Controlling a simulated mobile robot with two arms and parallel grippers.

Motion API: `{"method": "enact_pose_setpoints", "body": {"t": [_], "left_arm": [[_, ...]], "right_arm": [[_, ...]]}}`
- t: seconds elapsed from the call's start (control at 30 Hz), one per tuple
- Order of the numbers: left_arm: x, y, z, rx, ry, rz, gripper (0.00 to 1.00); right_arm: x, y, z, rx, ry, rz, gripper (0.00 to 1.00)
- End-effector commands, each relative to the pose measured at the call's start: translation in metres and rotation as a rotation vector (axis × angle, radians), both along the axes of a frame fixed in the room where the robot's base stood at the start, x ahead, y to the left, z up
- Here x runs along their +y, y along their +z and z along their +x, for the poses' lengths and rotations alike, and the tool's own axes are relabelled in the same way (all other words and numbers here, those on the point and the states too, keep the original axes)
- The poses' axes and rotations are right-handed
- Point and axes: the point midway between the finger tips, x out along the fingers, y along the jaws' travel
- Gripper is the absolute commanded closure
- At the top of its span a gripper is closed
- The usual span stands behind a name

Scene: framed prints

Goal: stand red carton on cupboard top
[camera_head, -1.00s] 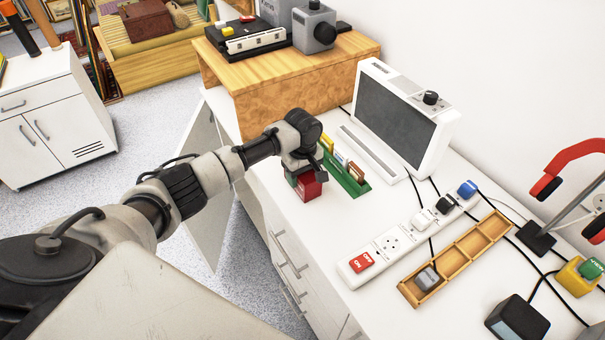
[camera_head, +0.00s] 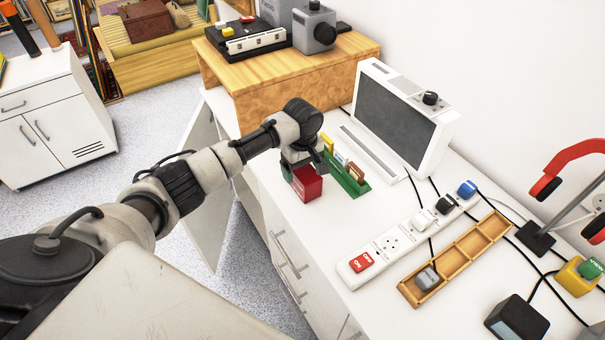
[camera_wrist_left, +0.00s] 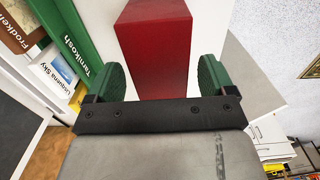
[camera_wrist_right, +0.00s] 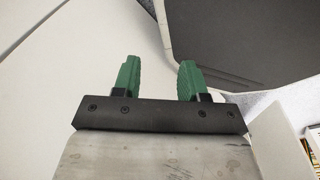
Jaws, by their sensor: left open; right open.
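The red carton (camera_head: 306,183) is on the white cupboard top (camera_head: 300,215), near its front edge. In the left wrist view the carton (camera_wrist_left: 157,50) lies between the two fingers of the left gripper (camera_wrist_left: 160,82), with a gap showing on each side. The carton's lower edge is hard to make out there. My right gripper (camera_wrist_right: 157,78) shows only in its own wrist view, open and empty.
Several small books (camera_head: 356,172) with a green strip (camera_head: 346,182) are close to the carton's right. A white screen unit (camera_head: 400,115) stands behind them. A wooden box (camera_head: 290,90), power strip (camera_head: 385,250) and wooden tray (camera_head: 455,258) are also on top.

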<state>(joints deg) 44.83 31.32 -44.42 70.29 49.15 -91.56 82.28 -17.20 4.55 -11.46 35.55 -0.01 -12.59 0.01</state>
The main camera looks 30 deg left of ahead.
Motion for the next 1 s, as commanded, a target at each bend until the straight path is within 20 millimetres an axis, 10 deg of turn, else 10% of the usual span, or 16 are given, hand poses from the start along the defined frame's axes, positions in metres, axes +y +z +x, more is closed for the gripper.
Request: {"method": "enact_pose_setpoints", "body": {"t": [0.43,1.0], "left_arm": [[0.000,0.084,0.001,-0.002,0.000,-0.001,0.16],[-0.008,0.081,-0.006,-0.001,-0.045,-0.004,0.16]], "right_arm": [[0.000,-0.001,0.000,0.000,0.000,0.000,0.57],[0.000,-0.001,0.000,0.001,0.000,0.000,0.57]]}}
